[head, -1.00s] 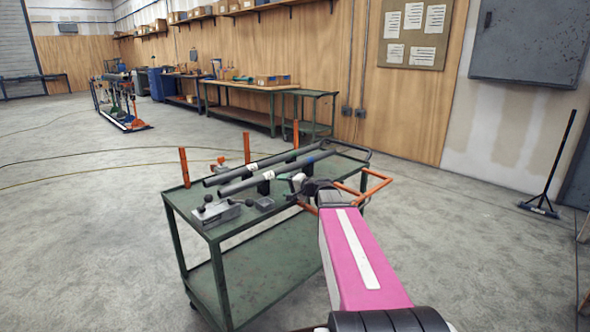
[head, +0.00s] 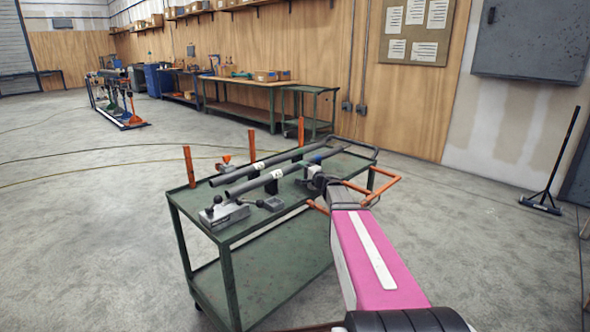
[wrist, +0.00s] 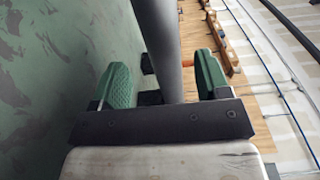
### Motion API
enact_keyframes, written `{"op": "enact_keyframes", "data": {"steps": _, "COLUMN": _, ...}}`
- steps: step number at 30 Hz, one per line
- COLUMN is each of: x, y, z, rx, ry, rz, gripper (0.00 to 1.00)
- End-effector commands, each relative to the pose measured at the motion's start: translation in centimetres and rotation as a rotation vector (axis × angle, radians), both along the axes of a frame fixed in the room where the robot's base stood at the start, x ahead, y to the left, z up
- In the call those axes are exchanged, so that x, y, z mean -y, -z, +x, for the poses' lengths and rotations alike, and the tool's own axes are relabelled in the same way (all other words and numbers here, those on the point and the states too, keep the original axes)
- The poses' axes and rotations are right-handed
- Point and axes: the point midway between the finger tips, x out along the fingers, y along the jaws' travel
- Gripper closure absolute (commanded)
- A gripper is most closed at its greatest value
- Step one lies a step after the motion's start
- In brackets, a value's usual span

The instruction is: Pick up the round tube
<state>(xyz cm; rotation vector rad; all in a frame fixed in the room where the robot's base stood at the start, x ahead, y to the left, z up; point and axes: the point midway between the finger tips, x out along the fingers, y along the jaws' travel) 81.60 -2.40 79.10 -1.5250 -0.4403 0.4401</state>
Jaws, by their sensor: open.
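Two grey round tubes lie side by side on dark supports on a green cart (head: 195,207). The near tube (head: 255,182) has a white label and a blue band. The far tube (head: 235,173) lies just behind it. My gripper (head: 314,171) is at the right part of the near tube. In the wrist view a grey tube (wrist: 160,45) runs between the green pads of my open gripper (wrist: 160,84), with a gap on each side. I cannot tell exactly how deep it sits between the pads. My fingertips are mostly hidden in the head view.
Orange posts (head: 189,166) stand along the cart's far side. A grey clamp block (head: 223,213) and a small tray (head: 270,204) sit at its near edge. An orange bar frame (head: 385,185) sticks out beside my arm.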

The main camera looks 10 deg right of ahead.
Motion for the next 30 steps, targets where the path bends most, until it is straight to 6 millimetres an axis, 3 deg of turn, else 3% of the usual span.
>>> {"op": "enact_keyframes", "data": {"steps": 12, "x": -2.4, "y": -0.4, "z": 4.3, "rx": 0.0, "ry": -0.002, "rz": 0.0, "gripper": 0.31}}
{"op": "enact_keyframes", "data": {"steps": 19, "x": -2.6, "y": -0.4, "z": 4.3, "rx": 0.0, "ry": -0.001, "rz": 0.0, "gripper": 0.31}}
{"op": "enact_keyframes", "data": {"steps": 20, "x": -2.5, "y": -0.4, "z": 4.3, "rx": 0.0, "ry": -0.001, "rz": 0.0, "gripper": 0.34}}
{"op": "enact_keyframes", "data": {"steps": 26, "x": -2.5, "y": -0.4, "z": 4.3, "rx": 0.0, "ry": -0.001, "rz": 0.0, "gripper": 0.99}}
{"op": "enact_keyframes", "data": {"steps": 30, "x": -2.5, "y": -0.4, "z": 4.3, "rx": 0.001, "ry": -0.001, "rz": 0.001, "gripper": 1.0}}
